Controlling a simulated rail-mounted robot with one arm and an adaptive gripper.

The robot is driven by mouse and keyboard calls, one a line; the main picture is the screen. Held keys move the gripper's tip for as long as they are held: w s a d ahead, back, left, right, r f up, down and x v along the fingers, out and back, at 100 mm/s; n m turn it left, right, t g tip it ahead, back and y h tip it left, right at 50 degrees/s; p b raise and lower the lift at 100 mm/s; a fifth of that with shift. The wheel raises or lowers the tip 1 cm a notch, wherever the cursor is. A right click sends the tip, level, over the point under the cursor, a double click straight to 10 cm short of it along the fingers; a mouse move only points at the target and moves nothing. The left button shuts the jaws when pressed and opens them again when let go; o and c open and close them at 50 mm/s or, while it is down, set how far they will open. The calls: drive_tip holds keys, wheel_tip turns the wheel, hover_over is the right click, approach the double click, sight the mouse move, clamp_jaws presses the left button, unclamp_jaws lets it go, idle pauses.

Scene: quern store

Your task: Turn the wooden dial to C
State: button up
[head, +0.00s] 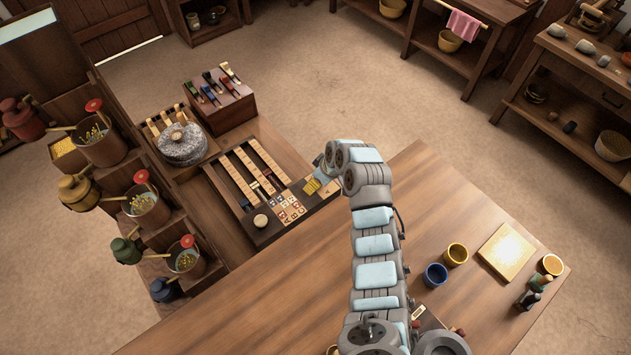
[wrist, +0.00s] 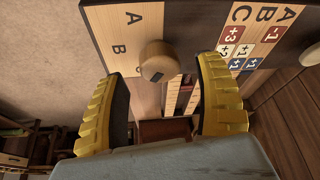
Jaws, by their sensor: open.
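In the wrist view a round wooden dial (wrist: 158,58) stands on a pale plate with the letters A and B to its left. In the head view my gripper (head: 313,186) is over the right end of the dark board (head: 245,205), and hides the dial there.
Lettered number tiles (head: 290,208) lie beside my gripper, with a pale round piece (head: 260,220) left of them. A stone quern (head: 182,144) and a box with several coloured levers (head: 220,98) stand behind. Blue (head: 435,275) and yellow (head: 456,254) cups stand on the table.

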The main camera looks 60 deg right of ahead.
drive_tip(key=v, duration=0.9)
drive_tip(key=shift+s+r, duration=0.15)
drive_tip(key=shift+r, duration=0.15)
